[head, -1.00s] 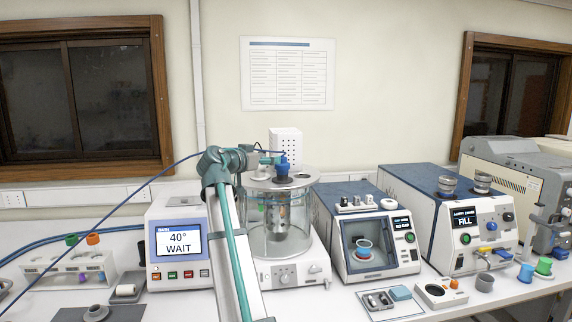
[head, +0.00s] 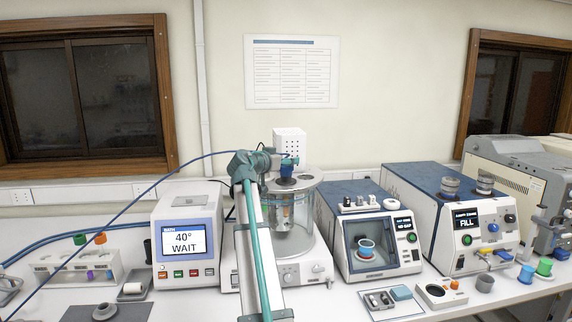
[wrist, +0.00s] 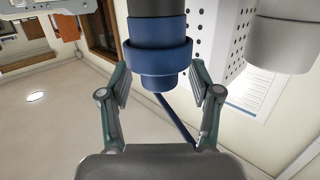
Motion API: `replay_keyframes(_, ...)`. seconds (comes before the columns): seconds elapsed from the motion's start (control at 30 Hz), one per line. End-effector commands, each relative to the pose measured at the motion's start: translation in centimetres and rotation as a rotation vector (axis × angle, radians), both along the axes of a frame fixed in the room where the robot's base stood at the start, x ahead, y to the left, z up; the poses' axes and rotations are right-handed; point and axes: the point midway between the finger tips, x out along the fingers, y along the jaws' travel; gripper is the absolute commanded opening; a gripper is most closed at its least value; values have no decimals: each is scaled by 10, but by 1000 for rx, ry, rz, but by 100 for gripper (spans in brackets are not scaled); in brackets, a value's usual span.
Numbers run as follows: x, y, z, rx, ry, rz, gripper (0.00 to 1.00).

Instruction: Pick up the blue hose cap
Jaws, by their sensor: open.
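The blue hose cap (wrist: 157,62) is a stepped blue collar below a dark cylinder in the wrist view. A thin blue hose runs behind it. In the head view the cap (head: 287,171) is a small blue piece above the lid of the glass bath, partly hidden by my gripper. My gripper (wrist: 160,80) is open, with one finger on each side of the cap. In the wrist view I cannot tell whether either finger touches it. In the head view my gripper (head: 289,160) is at the height of the cap's top.
The glass bath (head: 312,225) stands under the cap, with a white perforated box (head: 289,145) behind. A display unit (head: 187,240) is to its left, and a windowed blue-white unit (head: 380,240) to its right. A blue hose (head: 130,205) arcs across the left.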

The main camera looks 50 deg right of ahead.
Motion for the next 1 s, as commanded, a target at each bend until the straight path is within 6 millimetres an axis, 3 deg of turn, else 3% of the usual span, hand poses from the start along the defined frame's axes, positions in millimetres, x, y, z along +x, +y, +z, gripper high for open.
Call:
replay_keyframes(0.07, 0, 0, 0, 0, 0, 0, 58)
replay_keyframes(0.4, 0, 0, 0, 0, 0, 0, 3)
replay_keyframes(0.77, 0, 0, 3, 0, 0, 0, 3)
replay_keyframes(1.0, 1, -1, 24, -2, -2, 0, 3)
